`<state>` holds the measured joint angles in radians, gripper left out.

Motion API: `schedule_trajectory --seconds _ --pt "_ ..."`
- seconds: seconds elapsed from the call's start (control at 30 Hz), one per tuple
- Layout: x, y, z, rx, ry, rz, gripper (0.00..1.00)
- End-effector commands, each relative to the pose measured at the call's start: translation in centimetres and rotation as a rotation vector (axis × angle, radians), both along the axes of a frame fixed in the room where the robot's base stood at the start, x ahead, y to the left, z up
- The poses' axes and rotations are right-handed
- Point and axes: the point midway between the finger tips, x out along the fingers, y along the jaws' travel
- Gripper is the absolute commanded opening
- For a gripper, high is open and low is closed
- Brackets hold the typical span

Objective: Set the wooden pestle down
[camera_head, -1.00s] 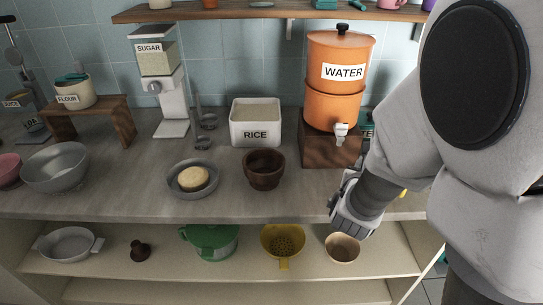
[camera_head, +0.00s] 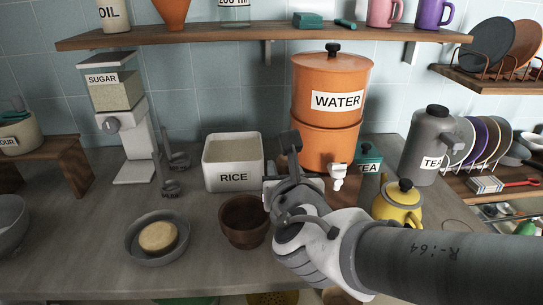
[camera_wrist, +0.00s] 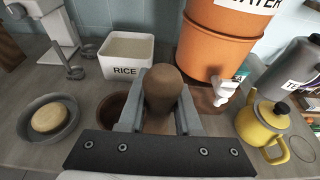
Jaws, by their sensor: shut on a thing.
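The wooden pestle (camera_wrist: 164,88) shows in the wrist view as a rounded brown end between my fingers. My gripper (camera_wrist: 162,108) is shut on it. In the head view my gripper (camera_head: 283,178) is raised above the counter, just right of the brown wooden bowl (camera_head: 240,222); I cannot clearly pick out the pestle there. The bowl also shows in the wrist view (camera_wrist: 108,112), left of my fingers and partly hidden by them.
A grey dish (camera_head: 134,248) with a round yellowish piece (camera_head: 158,237) sits left of the bowl. The rice box (camera_head: 233,165), orange water dispenser (camera_head: 329,90) and yellow teapot (camera_head: 397,207) stand around my gripper. Bare counter (camera_head: 95,225) lies left of the dish.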

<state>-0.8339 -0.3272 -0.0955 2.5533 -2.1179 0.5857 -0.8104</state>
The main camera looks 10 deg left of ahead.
Motion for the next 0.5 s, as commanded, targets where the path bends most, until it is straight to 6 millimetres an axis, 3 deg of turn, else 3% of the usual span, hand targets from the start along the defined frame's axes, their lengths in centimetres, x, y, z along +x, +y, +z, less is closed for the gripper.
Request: schedule_trajectory --seconds 0.5 --pt "4.1 6.0 -4.7 -0.004 0.002 0.0 0.0"
